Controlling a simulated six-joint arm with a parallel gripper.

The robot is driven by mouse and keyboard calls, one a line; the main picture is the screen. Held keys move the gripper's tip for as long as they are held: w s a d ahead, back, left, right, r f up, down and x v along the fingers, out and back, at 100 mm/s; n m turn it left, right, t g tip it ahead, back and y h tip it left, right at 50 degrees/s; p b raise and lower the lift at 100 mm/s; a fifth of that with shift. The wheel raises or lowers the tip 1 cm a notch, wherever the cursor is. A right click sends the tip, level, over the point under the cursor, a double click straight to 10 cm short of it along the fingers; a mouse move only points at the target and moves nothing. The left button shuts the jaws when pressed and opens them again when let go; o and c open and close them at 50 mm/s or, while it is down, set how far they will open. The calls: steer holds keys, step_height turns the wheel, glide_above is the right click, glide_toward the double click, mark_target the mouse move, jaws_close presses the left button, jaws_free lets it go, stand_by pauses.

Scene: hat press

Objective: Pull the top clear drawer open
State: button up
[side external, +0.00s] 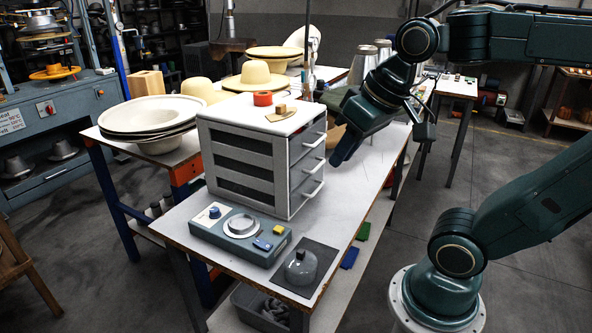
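A white cabinet (238,170) with several stacked drawers stands on the table, its drawer fronts facing right. The top drawer (303,138) sits level with the drawers below, with its light bar handle (315,141) sticking out. It looks shut. My gripper (340,157) points down just right of the cabinet, around the height of the top and middle handles. I see no clear contact with the top handle; the exact gap is hard to tell from this side. The fingers overlap from this angle, so their opening is not visible.
A red tape roll (263,98) and a small wooden block (281,109) lie on the cabinet top. A control box (240,234) and a grey domed object (300,266) stand in front. Hats (254,76) sit behind. The tabletop (352,192) right of the drawers is clear.

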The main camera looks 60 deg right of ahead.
steer(key=w+d+r+m+g, duration=0.1)
steer(key=w+d+r+m, duration=0.2)
steer(key=w+d+m, duration=0.3)
steer(key=m+g, duration=0.2)
steer(key=m, duration=0.8)
glide_above(320, 139)
steer(key=s, duration=0.3)
steer(key=shift+f, duration=0.45)
steer(key=w+f, duration=0.1)
steer(key=f, duration=0.8)
steer(key=w+f, duration=0.1)
steer(key=f, duration=0.3)
steer(key=shift+w+f, duration=0.3)
steer(key=shift+c, duration=0.2)
jaws_close()
